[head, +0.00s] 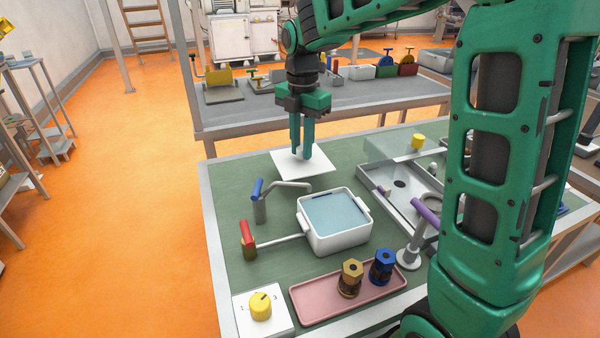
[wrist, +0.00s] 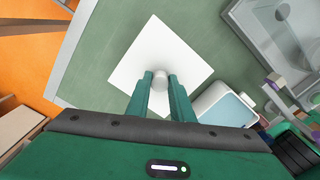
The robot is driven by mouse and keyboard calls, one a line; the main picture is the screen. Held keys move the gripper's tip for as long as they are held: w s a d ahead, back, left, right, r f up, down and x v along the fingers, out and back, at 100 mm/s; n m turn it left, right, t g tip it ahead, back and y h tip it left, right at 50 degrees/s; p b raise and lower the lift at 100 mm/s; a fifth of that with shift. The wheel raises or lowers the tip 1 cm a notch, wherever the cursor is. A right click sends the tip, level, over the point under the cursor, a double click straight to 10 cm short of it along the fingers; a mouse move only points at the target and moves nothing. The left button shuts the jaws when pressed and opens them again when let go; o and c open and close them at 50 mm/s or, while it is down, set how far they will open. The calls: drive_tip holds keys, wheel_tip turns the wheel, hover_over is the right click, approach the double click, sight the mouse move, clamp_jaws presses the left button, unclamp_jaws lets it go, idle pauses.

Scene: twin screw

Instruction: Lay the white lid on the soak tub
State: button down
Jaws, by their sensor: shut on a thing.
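The white lid (head: 316,174) is a flat square plate under my gripper (head: 301,155), behind the soak tub in the head view. In the wrist view, the lid (wrist: 150,62) has a round grey knob (wrist: 161,80) at its middle, and my gripper (wrist: 160,78) is shut on that knob. I cannot tell for sure how far the lid is above the table. The soak tub (head: 334,241) is a white box with side handles, open on top, with blue liquid inside. It also shows in the wrist view (wrist: 206,103), right of the fingers and clear of the lid.
A blue-handled tap (head: 260,205) and a red-handled tap (head: 249,240) stand left of the tub. A pink tray (head: 321,309) with a brass and a blue fitting lies in front. A grey basin (head: 378,180) and a purple-handled lever (head: 425,212) are to the right.

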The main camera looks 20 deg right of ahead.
sight(302, 161)
drive_tip(key=shift+r, duration=1.55)
drive_tip(key=shift+f, duration=2.4)
drive_tip(key=shift+f, duration=2.1)
drive_tip(key=shift+w, duration=0.1)
